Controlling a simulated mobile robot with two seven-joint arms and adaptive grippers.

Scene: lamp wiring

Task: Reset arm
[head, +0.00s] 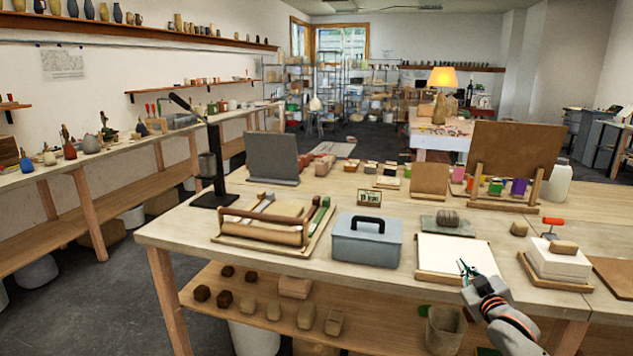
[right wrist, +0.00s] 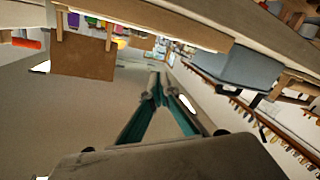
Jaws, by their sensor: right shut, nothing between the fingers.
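My right gripper (head: 466,268) shows at the lower right of the head view, at the table's front edge, over or just in front of the white board in a wooden frame (head: 455,255). Its teal fingers are closed together with nothing between them. In the right wrist view the closed fingers (right wrist: 157,88) point away from the camera and the scene looks tilted, nearly upside down. My left gripper is in neither view.
A wooden worktable (head: 165,232) holds a grey-blue toolbox (head: 365,242), a wooden tray of tools (head: 265,222), a black stand (head: 213,195) and a white block on a board (head: 560,262). A lower shelf (head: 250,305) carries several clay blocks. Grey floor (head: 80,300) lies open at left.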

